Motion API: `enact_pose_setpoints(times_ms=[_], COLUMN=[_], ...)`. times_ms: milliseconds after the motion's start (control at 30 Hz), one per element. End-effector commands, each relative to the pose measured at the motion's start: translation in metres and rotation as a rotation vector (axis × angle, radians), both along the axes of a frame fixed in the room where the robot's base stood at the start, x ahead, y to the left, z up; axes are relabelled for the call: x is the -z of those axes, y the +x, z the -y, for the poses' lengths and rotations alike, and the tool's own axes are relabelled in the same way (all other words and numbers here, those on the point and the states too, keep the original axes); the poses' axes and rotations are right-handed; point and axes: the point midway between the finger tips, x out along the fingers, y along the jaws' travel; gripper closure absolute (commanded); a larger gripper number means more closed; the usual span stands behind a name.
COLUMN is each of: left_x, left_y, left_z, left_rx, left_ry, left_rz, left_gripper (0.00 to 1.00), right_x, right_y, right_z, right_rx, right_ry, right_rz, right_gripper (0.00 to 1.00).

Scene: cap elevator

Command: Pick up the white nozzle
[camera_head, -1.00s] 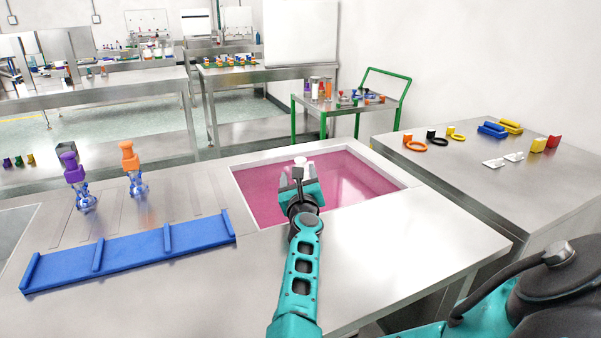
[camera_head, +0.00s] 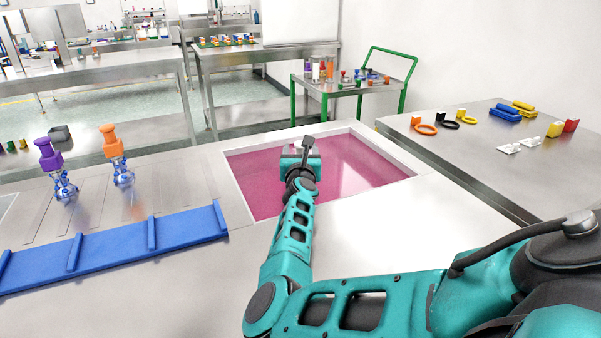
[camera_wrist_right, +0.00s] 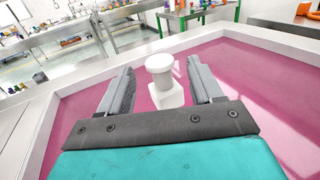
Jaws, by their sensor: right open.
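My right gripper (camera_wrist_right: 162,82) is open, with one finger on each side of the nozzle. A gap shows on both sides, so the fingers look apart from it. In the head view my right gripper (camera_head: 301,152) is over the back part of the pink recess (camera_head: 350,165) and hides the nozzle. My left gripper is not in view.
A raised pale rim (camera_head: 395,160) borders the recess. The right-hand table (camera_head: 470,165) holds rings and small blocks. The front counter is mostly bare.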

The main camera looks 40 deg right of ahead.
Motion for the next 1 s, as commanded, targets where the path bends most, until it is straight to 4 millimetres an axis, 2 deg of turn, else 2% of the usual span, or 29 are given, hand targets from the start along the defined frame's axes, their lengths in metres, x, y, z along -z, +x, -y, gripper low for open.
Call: enact_pose_setpoints(times_ms=[33,133,467,1000], left_x=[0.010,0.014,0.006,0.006], left_y=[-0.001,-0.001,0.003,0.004], left_z=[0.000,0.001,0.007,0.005], left_rx=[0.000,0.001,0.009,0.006], left_ry=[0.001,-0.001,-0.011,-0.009], left_rz=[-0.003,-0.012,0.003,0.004], left_gripper=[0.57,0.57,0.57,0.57], right_x=[0.004,0.002,0.000,0.001], right_y=[0.006,0.014,0.017,0.017], right_z=[0.006,0.012,0.015,0.015], right_rx=[0.000,-0.001,-0.001,-0.001], right_ry=[-0.001,-0.001,-0.001,0.000], right_rz=[0.001,0.001,-0.001,-0.001], right_gripper=[0.35,0.35,0.35,0.87])
